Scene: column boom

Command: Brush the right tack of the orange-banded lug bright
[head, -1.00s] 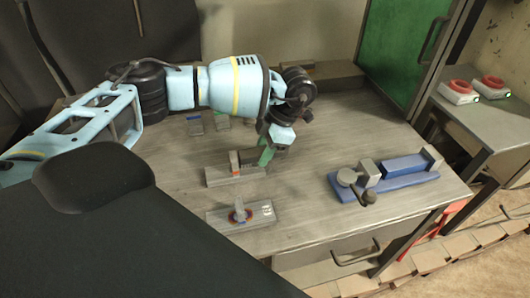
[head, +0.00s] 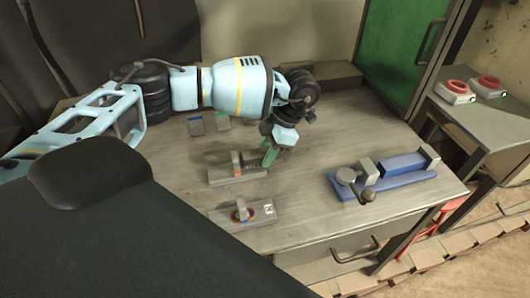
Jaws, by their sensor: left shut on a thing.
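My left gripper (head: 274,146) is just behind and to the right of the lug, pointing down. It is shut on a green-handled brush (head: 270,155), whose lower end is close to the right foot of the lug. I cannot tell whether the bristles touch the tack. The tack itself is too small and dark to make out. My right gripper is not in view.
A second plate (head: 263,217) with a lug ringed by coloured heat stain lies in front. A blue vise (head: 400,164) with a crank stands on the right. The bench (head: 310,215) is bare between plates and vise.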

